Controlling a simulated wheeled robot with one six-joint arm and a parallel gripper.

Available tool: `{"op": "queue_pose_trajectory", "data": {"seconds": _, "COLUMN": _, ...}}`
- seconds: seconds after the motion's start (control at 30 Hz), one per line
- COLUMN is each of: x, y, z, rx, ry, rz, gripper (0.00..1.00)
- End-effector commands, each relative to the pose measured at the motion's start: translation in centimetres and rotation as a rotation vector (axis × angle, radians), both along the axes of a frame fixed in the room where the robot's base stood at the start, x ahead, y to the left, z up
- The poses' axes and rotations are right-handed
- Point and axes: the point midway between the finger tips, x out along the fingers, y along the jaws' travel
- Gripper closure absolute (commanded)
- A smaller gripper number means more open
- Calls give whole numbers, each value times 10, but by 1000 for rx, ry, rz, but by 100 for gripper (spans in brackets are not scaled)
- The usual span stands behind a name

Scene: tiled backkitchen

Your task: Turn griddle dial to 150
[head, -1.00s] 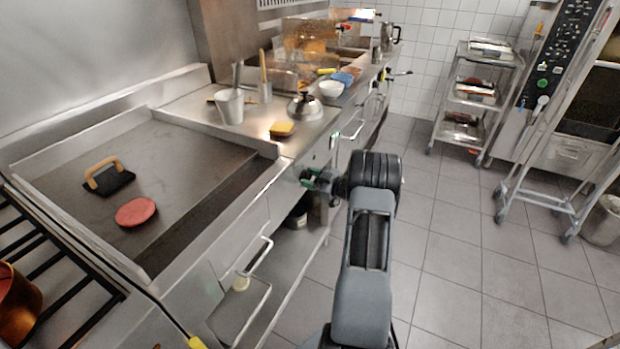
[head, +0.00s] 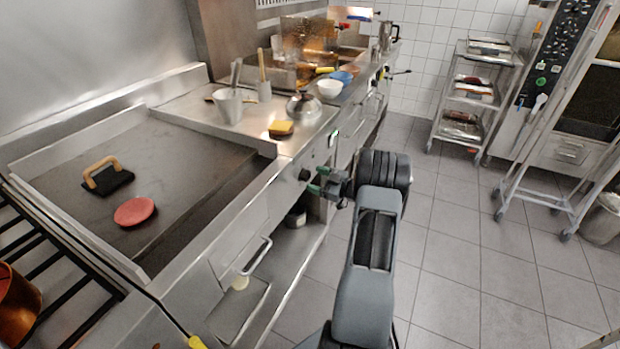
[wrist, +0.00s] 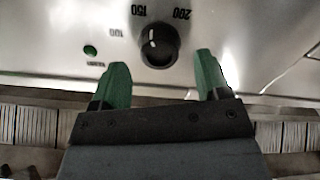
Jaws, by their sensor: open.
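The griddle dial (wrist: 158,45) is a round black knob on the steel front panel. Upside-down marks 100, 150 and 200 surround it in the wrist view. Its white line lies on the knob's upper left side and points roughly toward the 150 mark; the exact angle is hard to tell. My gripper (wrist: 162,72) is open and empty, its green fingers short of the knob, one to each side in the picture. In the head view the dial (head: 305,174) shows just left of my gripper (head: 316,181). The griddle (head: 190,150) is at left.
A green indicator light (wrist: 90,50) sits beside the dial. On the griddle are a wooden-handled press (head: 108,178) and a red round patty (head: 134,211). A drawer handle (head: 258,256) juts out from the front.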

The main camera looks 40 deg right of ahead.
Motion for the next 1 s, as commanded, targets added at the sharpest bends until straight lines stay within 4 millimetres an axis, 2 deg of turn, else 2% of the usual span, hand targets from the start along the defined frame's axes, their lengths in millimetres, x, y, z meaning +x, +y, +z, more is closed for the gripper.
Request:
{"op": "queue_pose_trajectory", "data": {"seconds": 0.2, "x": -42, "y": -23, "z": 0, "rx": 2, "ry": 1, "rz": -5, "gripper": 31}}
{"op": "queue_pose_trajectory", "data": {"seconds": 0.5, "x": -82, "y": -44, "z": 0, "rx": 0, "ry": 0, "rz": -2, "gripper": 31}}
{"op": "queue_pose_trajectory", "data": {"seconds": 0.7, "x": -93, "y": -49, "z": 0, "rx": 1, "ry": 0, "rz": 0, "gripper": 31}}
{"op": "queue_pose_trajectory", "data": {"seconds": 1.0, "x": -94, "y": -50, "z": 0, "rx": 1, "ry": 0, "rz": 0, "gripper": 31}}
